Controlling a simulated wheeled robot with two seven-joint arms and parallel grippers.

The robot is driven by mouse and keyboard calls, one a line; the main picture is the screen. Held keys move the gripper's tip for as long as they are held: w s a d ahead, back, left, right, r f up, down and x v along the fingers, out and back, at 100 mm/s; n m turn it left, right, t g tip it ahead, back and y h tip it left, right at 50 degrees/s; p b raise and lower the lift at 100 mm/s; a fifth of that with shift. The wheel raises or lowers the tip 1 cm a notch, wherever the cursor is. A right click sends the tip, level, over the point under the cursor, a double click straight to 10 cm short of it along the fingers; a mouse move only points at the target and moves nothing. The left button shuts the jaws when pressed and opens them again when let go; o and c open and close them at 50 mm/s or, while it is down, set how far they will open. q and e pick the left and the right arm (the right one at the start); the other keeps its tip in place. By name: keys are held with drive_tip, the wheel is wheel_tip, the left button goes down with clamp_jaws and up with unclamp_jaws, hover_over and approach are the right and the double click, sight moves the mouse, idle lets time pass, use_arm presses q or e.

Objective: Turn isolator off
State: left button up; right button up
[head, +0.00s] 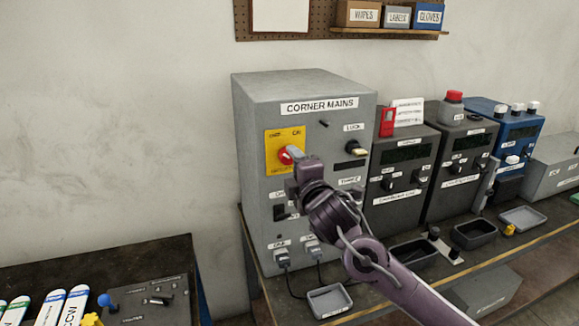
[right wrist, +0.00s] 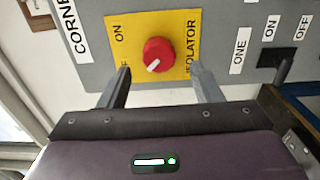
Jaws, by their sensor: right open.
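The isolator is a red round knob (head: 285,156) on a yellow plate (head: 272,147) on the front of the grey CORNER MAINS cabinet (head: 258,90). In the right wrist view, the knob (right wrist: 158,55) shows a white mark at its lower left. ON is printed on the plate (right wrist: 135,22) at upper left; a label below it is partly hidden by a finger. My right gripper (right wrist: 162,70) is open in front of the plate, its fingers on either side of the knob; contact is not clear. In the head view, my right gripper (head: 294,155) partly covers the knob. My left gripper is out of view.
Other switches and a key-like LOCK fitting (head: 356,150) sit close by on the cabinet. Dark grey units (head: 405,152) stand to the right. A small tray (head: 329,301) lies below on the bench. A darker table (head: 100,270) is at lower left.

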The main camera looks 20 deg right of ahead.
drive_tip(key=s+b, duration=0.1)
drive_tip(key=s, duration=0.2)
drive_tip(key=shift+s, duration=0.35)
